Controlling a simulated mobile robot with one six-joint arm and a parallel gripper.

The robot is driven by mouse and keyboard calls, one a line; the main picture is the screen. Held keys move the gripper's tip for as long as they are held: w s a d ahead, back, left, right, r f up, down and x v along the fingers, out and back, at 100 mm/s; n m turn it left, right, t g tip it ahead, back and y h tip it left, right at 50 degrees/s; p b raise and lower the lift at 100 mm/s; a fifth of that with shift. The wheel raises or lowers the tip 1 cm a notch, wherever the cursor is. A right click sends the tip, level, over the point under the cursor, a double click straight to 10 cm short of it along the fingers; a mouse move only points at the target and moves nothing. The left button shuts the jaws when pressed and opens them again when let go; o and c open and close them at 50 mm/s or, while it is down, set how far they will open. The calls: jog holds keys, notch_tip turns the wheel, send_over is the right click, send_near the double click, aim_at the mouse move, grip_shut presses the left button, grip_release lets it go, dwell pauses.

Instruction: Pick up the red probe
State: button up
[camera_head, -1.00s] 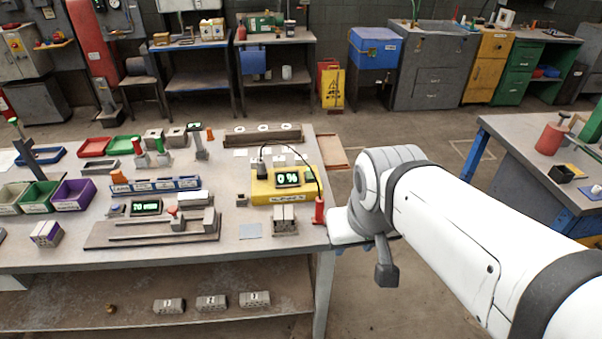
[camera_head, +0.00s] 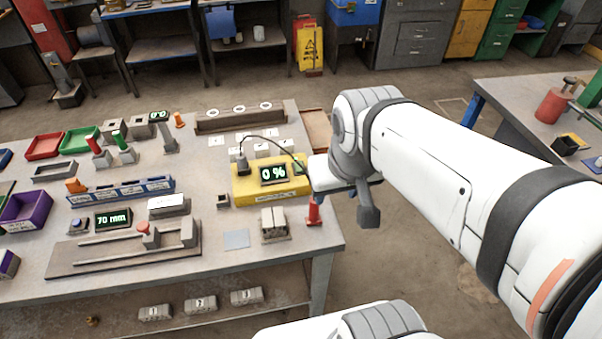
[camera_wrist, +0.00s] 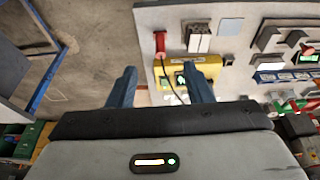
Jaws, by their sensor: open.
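The red probe (camera_head: 314,211) stands upright near the right edge of the workbench, with a black cable running from it to the yellow meter (camera_head: 270,181), whose display reads 0 %. In the wrist view the red probe (camera_wrist: 160,43) shows at the upper middle, beyond my fingers. My gripper (camera_wrist: 163,82) is open and empty, its two blue fingers apart, with the yellow meter partly behind the right finger. In the head view my arm covers most of the gripper; it is above the bench's right edge, close to the probe.
A slotted fixture (camera_head: 125,250) and a blue rack (camera_head: 120,192) are further left. A second table (camera_head: 520,100) stands at the right, with open floor between.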

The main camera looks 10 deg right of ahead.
jog(key=shift+o, duration=0.2)
jog(key=w+f+g, duration=0.1)
jog(key=w+f, duration=0.6)
jog(key=w, duration=0.1)
jog(key=shift+w+f+n+g+b, duration=0.25)
jog(key=shift+w+n+g+b, duration=0.05)
jog(key=shift+n+g+b, duration=0.1)
jog(key=g, duration=0.2)
send_over(314, 210)
jog(key=w, duration=0.1)
jog(key=shift+n, duration=0.4)
notch_tip(314, 210, down, 10)
jog(key=shift+r, duration=0.25)
jog(key=shift+w+d+f+p, duration=0.1)
jog(key=shift+f+p, duration=0.2)
jog(key=shift+f, duration=1.85)
jog(key=shift+w+d+f+p, duration=0.1)
jog(key=shift+f+p, duration=0.15)
jog(key=shift+f, duration=1.85)
jog(key=shift+c, duration=0.4)
jog(key=c, duration=1)
notch_tip(314, 210, up, 10)
jog(key=shift+r+b, duration=0.1)
jog(key=shift+b, duration=0.5)
